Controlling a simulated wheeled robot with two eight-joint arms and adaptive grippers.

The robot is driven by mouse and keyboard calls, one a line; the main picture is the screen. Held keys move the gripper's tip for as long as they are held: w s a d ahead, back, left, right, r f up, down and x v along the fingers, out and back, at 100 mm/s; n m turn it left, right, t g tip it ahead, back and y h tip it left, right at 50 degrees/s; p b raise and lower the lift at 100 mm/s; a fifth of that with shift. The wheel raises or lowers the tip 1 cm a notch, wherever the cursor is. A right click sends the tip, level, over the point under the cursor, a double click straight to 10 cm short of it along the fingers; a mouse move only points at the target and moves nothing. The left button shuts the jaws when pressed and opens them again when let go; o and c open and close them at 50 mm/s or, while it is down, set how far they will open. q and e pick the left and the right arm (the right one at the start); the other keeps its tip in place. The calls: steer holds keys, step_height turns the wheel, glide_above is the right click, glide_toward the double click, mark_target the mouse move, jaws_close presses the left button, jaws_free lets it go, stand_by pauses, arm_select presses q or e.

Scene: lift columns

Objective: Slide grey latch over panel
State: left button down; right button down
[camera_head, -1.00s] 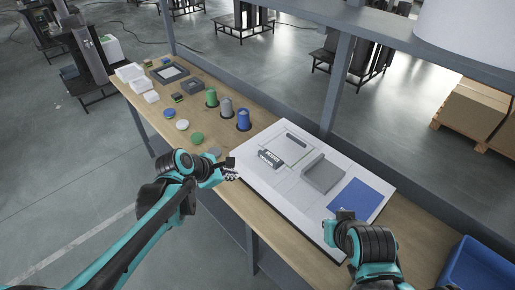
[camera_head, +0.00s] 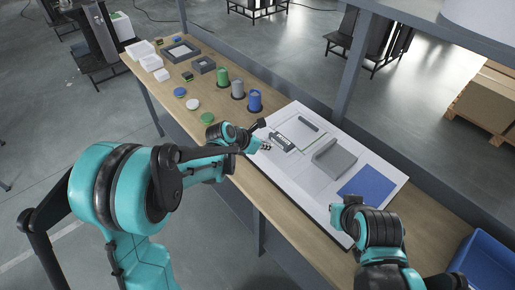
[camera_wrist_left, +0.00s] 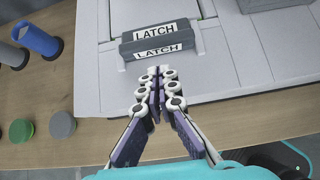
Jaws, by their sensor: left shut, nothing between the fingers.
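The grey latch (camera_head: 281,142), a block with white LATCH labels, sits on the white board (camera_head: 385,172) at the near edge of a light square panel (camera_head: 297,131). In the left wrist view the latch (camera_wrist_left: 160,40) lies straight ahead, with the panel (camera_wrist_left: 238,8) behind it. My left gripper (camera_head: 267,147) is shut and empty at the near side of the latch. In the left wrist view its closed fingertips (camera_wrist_left: 158,70) are just short of the latch's front face; I cannot tell if they touch. My right gripper (camera_head: 342,207) is over the board's near right part, its fingers unclear.
A larger grey block (camera_head: 334,160) and a blue square (camera_head: 366,188) are on the board, right of the latch. Green, grey and blue cylinders (camera_head: 254,100) stand left of the board. A blue bin (camera_head: 485,262) is at lower right.

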mark_target(278, 139)
arm_select(q)
steer(key=shift+w+d, duration=0.85)
steer(key=shift+w+d+r+b, duration=0.1)
steer(key=shift+w+d+b, duration=0.2)
steer(key=shift+w+d, duration=0.6)
steer(key=shift+s, duration=0.1)
steer(key=shift+a, duration=0.1)
